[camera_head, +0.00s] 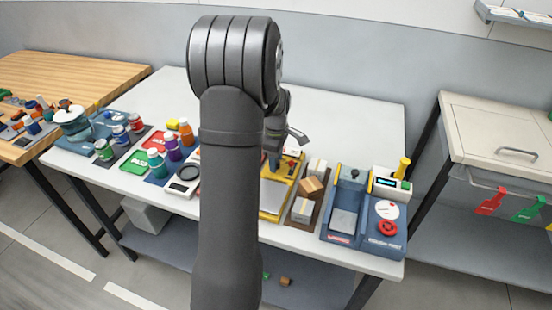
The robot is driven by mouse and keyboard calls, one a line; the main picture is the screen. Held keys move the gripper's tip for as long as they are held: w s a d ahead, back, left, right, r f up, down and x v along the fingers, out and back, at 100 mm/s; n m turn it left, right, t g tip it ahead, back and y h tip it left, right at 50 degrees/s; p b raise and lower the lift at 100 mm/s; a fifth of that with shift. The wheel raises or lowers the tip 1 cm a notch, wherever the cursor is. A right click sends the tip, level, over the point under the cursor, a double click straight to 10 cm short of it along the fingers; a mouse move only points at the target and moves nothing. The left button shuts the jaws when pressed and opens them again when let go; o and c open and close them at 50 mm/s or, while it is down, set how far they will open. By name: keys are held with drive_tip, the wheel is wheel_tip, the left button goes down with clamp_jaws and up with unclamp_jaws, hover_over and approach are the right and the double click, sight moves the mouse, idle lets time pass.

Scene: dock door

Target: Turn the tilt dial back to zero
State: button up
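My gripper (275,156) is over the yellow-framed device (272,203) near the middle of the white table. My own arm hides part of both. The fingertips are too small and covered to show whether they are open or shut, or whether they touch anything. I cannot tell for sure which part is the tilt dial. A round red knob (388,228) sits on the front of the blue machine (342,239) at the right, below a white round face (387,209). My gripper is well to the left of that knob. Any dial on the yellow-framed device is not clear.
A brown tray with boxes (311,187) stands between the two devices. A yellow post (401,168) rises at the blue machine's back right. Several coloured bottles (173,149) and a white scale (184,183) are on the left. The table's back right (365,120) is clear.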

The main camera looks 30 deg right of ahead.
wheel_tip(320, 180, up, 17)
drive_tip(key=shift+r, duration=0.2)
idle(0.4)
idle(0.4)
wheel_tip(320, 180, down, 18)
drive_tip(key=shift+r, duration=0.25)
idle(0.3)
drive_tip(key=shift+r, duration=0.1)
